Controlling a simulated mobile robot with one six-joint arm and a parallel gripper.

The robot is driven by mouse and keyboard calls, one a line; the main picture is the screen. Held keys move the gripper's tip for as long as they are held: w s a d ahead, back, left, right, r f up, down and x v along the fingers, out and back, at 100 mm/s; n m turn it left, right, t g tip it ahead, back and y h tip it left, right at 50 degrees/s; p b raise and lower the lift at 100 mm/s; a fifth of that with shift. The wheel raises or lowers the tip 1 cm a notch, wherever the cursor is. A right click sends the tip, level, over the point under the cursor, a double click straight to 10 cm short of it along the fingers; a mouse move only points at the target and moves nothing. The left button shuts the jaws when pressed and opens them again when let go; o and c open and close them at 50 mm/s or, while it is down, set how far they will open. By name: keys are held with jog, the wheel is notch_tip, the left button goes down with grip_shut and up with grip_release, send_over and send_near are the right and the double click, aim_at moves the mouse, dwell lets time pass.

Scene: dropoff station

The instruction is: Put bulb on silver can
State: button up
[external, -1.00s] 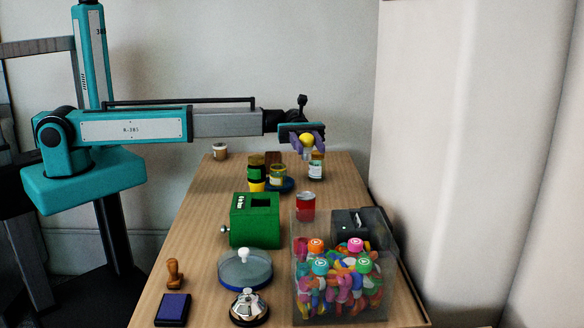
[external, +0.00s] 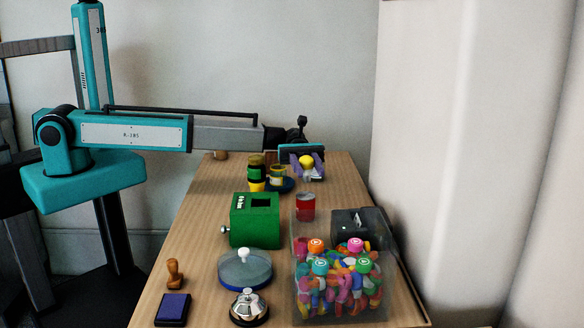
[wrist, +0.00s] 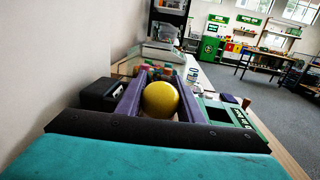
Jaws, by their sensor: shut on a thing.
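A round yellow bulb (external: 306,160) sits between the purple fingers of my gripper (external: 305,168), low over the far right of the table. In the wrist view the bulb (wrist: 161,98) is between the two fingers of my gripper (wrist: 160,105), which is shut on it. A red can with a silvery rim (external: 305,207) stands upright on the table, nearer the camera and apart from my gripper. A labelled container that showed behind the gripper earlier is now hidden by it. I cannot tell for certain which can is the silver can.
A green box (external: 255,220), a clear bin of coloured items (external: 343,285), a black device (external: 350,228) and a bell (external: 249,307) are nearer. The left table edge is mostly clear.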

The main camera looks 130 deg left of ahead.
jog(key=shift+f, duration=1.9)
jog(key=shift+f, duration=0.15)
jog(key=o, duration=0.9)
jog(key=shift+c, duration=0.2)
jog(key=shift+s, duration=0.1)
jog(key=b, duration=0.1)
send_near(307, 179)
jog(key=shift+d, duration=0.25)
jog(key=shift+w+r, duration=0.2)
jog(key=shift+w, duration=0.05)
